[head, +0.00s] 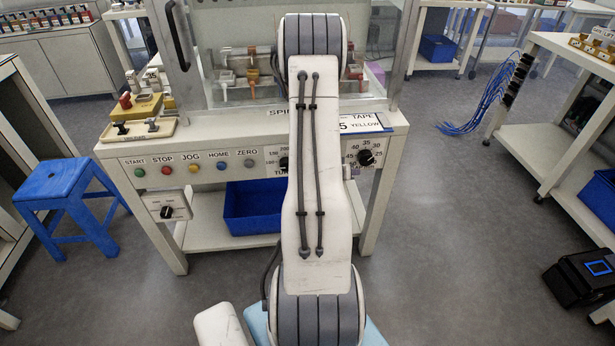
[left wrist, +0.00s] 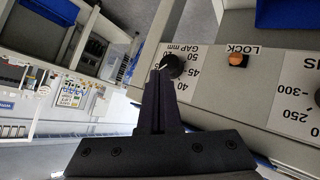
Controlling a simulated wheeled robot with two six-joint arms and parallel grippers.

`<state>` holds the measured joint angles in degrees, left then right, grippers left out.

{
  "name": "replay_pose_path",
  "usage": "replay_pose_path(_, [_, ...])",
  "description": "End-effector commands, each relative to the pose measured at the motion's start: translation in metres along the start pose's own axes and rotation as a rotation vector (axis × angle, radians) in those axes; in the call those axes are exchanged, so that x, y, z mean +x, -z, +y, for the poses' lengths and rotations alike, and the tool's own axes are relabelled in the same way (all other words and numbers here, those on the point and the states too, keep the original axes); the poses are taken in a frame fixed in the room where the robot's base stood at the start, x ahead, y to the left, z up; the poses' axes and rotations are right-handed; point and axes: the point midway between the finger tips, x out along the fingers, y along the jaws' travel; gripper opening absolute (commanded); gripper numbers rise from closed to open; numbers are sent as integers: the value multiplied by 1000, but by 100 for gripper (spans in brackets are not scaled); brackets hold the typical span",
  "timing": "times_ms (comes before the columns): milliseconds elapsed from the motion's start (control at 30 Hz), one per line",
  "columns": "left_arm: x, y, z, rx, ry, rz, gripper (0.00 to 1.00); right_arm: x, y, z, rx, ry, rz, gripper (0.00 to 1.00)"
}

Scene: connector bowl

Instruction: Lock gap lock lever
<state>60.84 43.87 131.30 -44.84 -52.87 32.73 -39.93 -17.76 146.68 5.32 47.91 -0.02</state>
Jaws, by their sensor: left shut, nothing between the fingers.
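The gap lock lever shows in the left wrist view as a small orange-brown piece (left wrist: 238,60) beside the upside-down LOCK label. The black gap knob (left wrist: 172,66) sits on the pale panel to its left, with numbers around it. My left gripper (left wrist: 162,70) is shut and empty, its fingertips overlapping the gap knob in this view. I cannot tell whether they touch it. In the head view the gap knob (head: 366,157) shows just right of my left arm, which hides the gripper. I cannot make out the lock lever there. My right gripper is not in view.
The machine bench (head: 225,148) carries a row of coloured buttons and another dial (head: 284,162), partly hidden by my arm. A blue bin (head: 250,212) sits on its lower shelf. A blue stool (head: 55,185) stands left.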

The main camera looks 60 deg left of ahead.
Motion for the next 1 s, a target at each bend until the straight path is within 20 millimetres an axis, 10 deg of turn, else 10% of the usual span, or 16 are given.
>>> replay_pose_path(267, [-13,-38,181,438,11,-298,0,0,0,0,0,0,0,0])
replay_pose_path(500, [-109,-116,295,754,-55,-545,0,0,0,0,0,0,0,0])
replay_pose_path(800, [-280,-214,330,1118,-239,-881,0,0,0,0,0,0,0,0])
replay_pose_path(1000, [-343,-237,314,1256,-319,-1018,0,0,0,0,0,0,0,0])
